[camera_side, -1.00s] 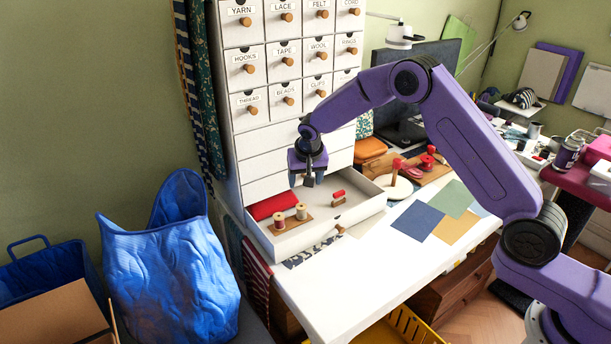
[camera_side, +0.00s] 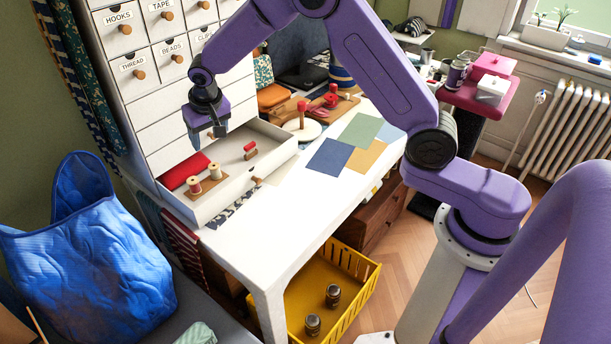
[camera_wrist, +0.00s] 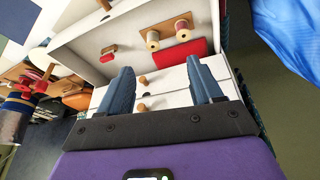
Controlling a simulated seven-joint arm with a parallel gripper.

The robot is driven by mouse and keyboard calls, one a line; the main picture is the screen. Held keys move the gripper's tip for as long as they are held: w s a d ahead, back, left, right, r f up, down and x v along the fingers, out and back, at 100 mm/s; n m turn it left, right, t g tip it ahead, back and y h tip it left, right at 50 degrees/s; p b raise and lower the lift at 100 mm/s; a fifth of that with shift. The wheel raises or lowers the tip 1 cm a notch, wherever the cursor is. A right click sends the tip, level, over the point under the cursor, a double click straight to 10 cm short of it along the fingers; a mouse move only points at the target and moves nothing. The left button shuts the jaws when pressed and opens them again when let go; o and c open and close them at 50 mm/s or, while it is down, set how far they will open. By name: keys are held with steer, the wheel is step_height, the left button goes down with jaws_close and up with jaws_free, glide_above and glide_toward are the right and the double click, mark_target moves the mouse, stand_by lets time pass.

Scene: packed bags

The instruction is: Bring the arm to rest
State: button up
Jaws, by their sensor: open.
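My gripper (camera_side: 207,130) hangs above the open drawer (camera_side: 262,160) of the white cabinet, empty and apart from the things in it. In the wrist view my gripper (camera_wrist: 162,78) shows two blue-grey fingers spread wide with nothing between them. The drawer holds a red cloth roll (camera_side: 184,171), two thread spools (camera_side: 205,179) on a small wooden base, and a small red-topped piece (camera_side: 250,149). My purple arm reaches over the white table from the right.
A blue bag (camera_side: 90,255) stands at the left. Coloured sheets (camera_side: 330,157) lie on the white table (camera_side: 265,235). A wooden board with red items (camera_side: 335,100) is behind. A yellow crate (camera_side: 345,280) with two jars sits on the floor.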

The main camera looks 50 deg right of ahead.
steer(key=s+a+r+n+g+y, duration=0.1)
steer(key=s+r+n, duration=0.3)
steer(key=s, duration=0.7)
steer(key=s+a+r+n+g, duration=0.1)
steer(key=s+r+n, duration=0.25)
steer(key=s, duration=0.75)
steer(key=s+d+n, duration=0.3)
steer(key=s+d, duration=0.1)
steer(key=s, duration=0.6)
steer(key=s+d+n+g, duration=0.1)
steer(key=s+d+n, duration=0.3)
steer(key=s, duration=0.7)
steer(key=shift+s+d+r+y, duration=0.2)
steer(key=shift+s+d+y, duration=0.1)
steer(key=shift+d, duration=0.3)
steer(key=shift+w+n, duration=0.1)
steer(key=shift+n, duration=0.15)
